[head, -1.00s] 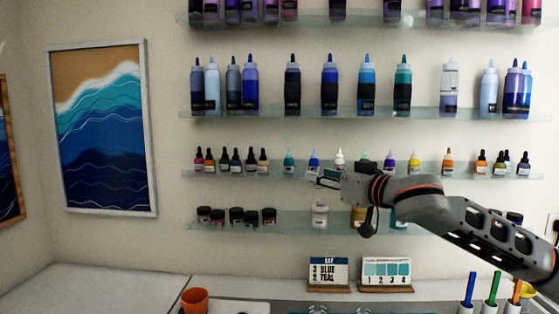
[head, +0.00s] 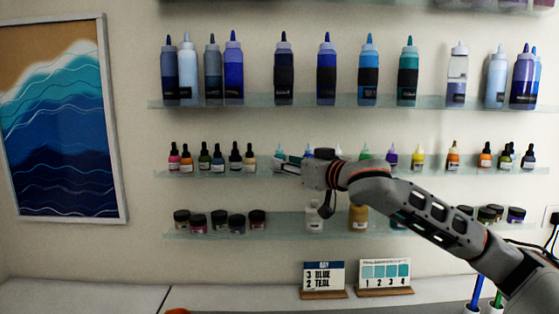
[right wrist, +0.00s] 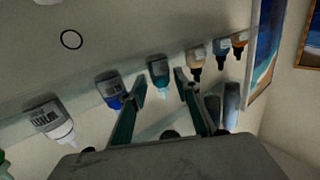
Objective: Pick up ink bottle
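Small ink bottles stand in a row on the middle glass shelf (head: 215,172). A teal ink bottle (head: 280,153) is at the tip of my right gripper (head: 285,163), partly covered by it. In the right wrist view, which is upside down, the fingers (right wrist: 160,84) are open. The teal bottle (right wrist: 158,66) shows between and beyond the fingertips, with no clear contact. A blue ink bottle (right wrist: 108,86) is just outside one finger, and a white ink bottle (right wrist: 47,117) is farther along. My left gripper is out of view.
Dropper bottles (head: 218,158) stand left of the teal one, and a yellow bottle (head: 417,157) stands to the right. Tall bottles (head: 327,72) fill the shelf above. Jars (head: 237,222) sit below. Two cards (head: 323,276) (head: 386,273) stand on the counter.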

